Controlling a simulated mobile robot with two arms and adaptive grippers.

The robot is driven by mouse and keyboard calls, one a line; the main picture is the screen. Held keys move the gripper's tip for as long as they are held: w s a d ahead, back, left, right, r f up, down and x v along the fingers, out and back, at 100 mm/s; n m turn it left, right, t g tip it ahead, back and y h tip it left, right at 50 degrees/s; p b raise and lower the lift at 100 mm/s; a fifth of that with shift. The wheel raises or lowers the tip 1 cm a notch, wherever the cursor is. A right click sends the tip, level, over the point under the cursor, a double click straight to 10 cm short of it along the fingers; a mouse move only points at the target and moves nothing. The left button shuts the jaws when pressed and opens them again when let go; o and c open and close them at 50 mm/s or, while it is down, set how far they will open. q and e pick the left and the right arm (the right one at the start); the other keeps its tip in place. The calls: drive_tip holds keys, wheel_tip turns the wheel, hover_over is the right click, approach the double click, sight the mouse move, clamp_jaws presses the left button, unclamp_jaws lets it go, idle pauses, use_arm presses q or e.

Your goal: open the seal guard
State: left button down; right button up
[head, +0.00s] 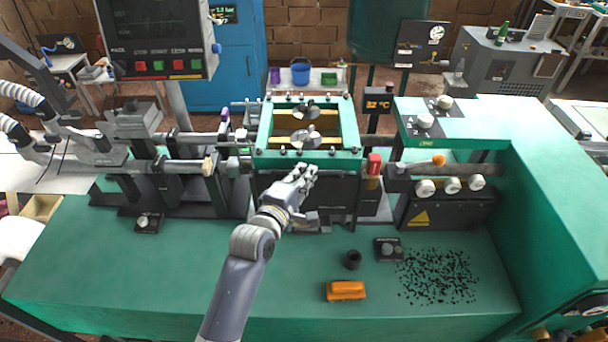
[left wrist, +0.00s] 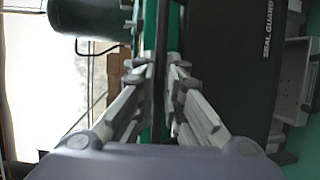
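The seal guard (head: 336,192) is a dark upright panel below the green frame on the machine's front. In the left wrist view, the dark panel (left wrist: 245,75) fills the right side, with its SEAL GUARD lettering sideways. My left gripper (head: 307,172) is at the panel's upper front, just below the green frame. In the left wrist view, my left gripper's fingers (left wrist: 162,68) are close together, one on each side of a thin dark bar (left wrist: 160,35). I cannot tell whether they touch it. My right gripper is not in view.
The green frame (head: 262,158) is above the panel. A red-capped part (head: 374,164) is just right of it. The bench's left front is clear.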

use_arm(q)
wheel_tip(320, 180, down, 7)
drive_tip(key=b, duration=0.3)
drive_tip(key=shift+f, duration=0.2)
drive_tip(key=shift+s, duration=0.1)
drive_tip(key=c, duration=2)
unclamp_jaws()
drive_tip(key=shift+f, duration=0.1)
drive_tip(key=shift+o, duration=0.2)
drive_tip(key=v, duration=1.2)
